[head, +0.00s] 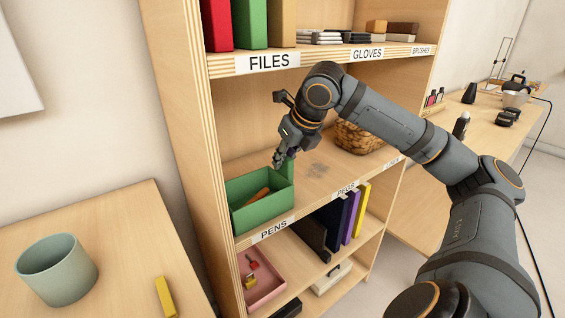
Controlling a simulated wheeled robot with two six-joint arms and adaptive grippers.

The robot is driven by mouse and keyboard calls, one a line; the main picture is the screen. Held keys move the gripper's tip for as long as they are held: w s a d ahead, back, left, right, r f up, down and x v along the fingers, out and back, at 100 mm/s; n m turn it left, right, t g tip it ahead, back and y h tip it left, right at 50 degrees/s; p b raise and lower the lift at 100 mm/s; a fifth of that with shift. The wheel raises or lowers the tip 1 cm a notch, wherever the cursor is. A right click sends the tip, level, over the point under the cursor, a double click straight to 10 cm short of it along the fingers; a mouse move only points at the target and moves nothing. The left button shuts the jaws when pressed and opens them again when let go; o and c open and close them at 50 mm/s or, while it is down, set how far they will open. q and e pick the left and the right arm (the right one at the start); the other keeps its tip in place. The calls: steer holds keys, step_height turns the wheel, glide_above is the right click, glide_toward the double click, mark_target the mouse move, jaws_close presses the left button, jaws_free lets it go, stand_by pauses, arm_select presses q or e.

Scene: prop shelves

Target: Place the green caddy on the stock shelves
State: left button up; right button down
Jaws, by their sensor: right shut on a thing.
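The green caddy (264,213) sits on the middle board of the wooden stock shelves (316,176), at the left end above the PENS label. It looks upright, with an orange-brown item inside it. My right gripper (279,163) reaches down from above and is shut on the upper back right part of the caddy. The fingertips are small in the picture and partly merge with the caddy's edge. Whether the caddy's base rests fully on the board cannot be told. My left gripper is not in view.
A woven basket (360,138) stands further right on the same board, behind my right arm. Files and folded gloves fill the board above. A pink tray (263,282) and dark binders are below. A table with a green-grey pot (57,270) and a yellow block (165,297) is at left.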

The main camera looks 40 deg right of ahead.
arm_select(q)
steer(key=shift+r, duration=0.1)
arm_select(e)
steer(key=shift+r, duration=0.1)
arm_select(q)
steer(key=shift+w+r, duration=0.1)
arm_select(e)
steer(key=shift+f, duration=0.2)
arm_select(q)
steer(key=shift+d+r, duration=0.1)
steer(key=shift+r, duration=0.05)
arm_select(e)
steer(key=c, duration=1.3)
jaws_free()
steer(key=shift+r, duration=0.1)
